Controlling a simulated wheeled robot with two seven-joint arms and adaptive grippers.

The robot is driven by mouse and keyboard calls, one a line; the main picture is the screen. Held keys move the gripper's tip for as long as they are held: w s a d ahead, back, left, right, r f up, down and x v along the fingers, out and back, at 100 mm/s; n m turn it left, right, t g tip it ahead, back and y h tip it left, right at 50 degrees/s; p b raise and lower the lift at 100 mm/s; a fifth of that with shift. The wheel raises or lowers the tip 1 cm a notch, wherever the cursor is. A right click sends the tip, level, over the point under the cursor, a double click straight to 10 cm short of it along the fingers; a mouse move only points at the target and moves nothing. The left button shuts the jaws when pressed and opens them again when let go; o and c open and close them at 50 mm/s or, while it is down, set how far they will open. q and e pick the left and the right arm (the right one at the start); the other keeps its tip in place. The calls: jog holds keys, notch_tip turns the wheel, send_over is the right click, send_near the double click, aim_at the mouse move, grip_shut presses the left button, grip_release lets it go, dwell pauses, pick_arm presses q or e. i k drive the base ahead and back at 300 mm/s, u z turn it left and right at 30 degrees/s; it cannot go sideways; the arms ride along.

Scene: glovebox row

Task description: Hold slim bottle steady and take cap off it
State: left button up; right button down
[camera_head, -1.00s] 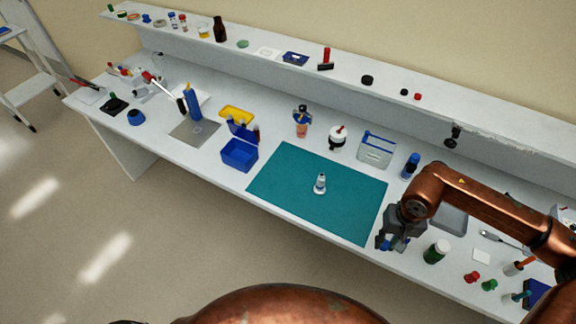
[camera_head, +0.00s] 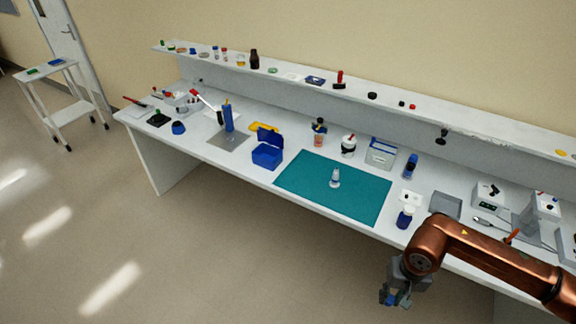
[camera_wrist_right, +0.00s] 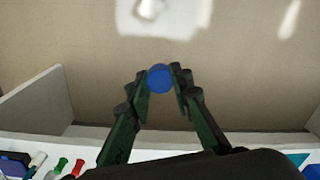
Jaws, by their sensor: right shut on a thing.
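My right gripper (camera_head: 397,298) is in front of the bench's front edge, over the floor. In the right wrist view my right gripper (camera_wrist_right: 160,82) is shut on a round blue thing (camera_wrist_right: 160,77), seen end-on; I cannot tell whether it is a cap or a bottle end. A small pale bottle (camera_head: 335,179) stands upright on the teal mat (camera_head: 300,190). I cannot tell which is the slim bottle. My left gripper is out of view.
A blue bottle (camera_head: 410,166) stands behind the mat, and an open blue box (camera_head: 267,155) is left of it. A grey tray (camera_head: 446,204) lies to the right. A long shelf (camera_head: 350,92) runs along the back. The mat is mostly clear.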

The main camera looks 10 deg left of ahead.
aim_at(334, 182)
jog(key=u, duration=0.7)
jog(key=i, duration=0.6)
jog(key=u, duration=1)
jog(key=i, duration=1.75)
jog(key=z, duration=0.7)
